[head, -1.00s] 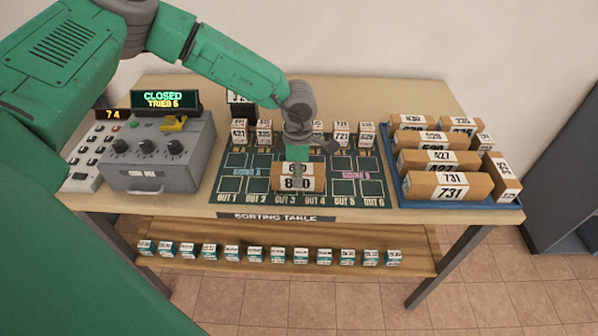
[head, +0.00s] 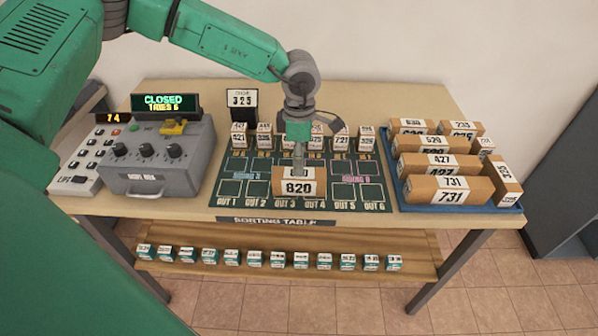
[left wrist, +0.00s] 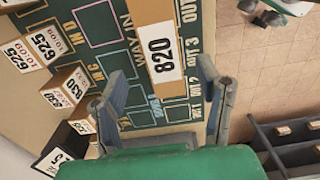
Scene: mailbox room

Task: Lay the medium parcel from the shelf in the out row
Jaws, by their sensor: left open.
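A brown medium parcel (head: 284,186) with a white label 820 lies on the dark green sorting mat (head: 233,188), in the out row behind OUT 3 and OUT 4. In the left wrist view, the parcel (left wrist: 158,45) appears ahead of the fingers, label up. My left gripper (head: 299,165) points down over the parcel in the head view and hides part of its top. Its two fingers (left wrist: 166,88) are apart with nothing gripped between them. Whether a fingertip touches the parcel is unclear. My right gripper is out of view.
A blue tray (head: 405,201) with several brown parcels stands at the table's right. A grey control box (head: 157,165) showing CLOSED is at left. Several small boxes sit on the low shelf (head: 290,237).

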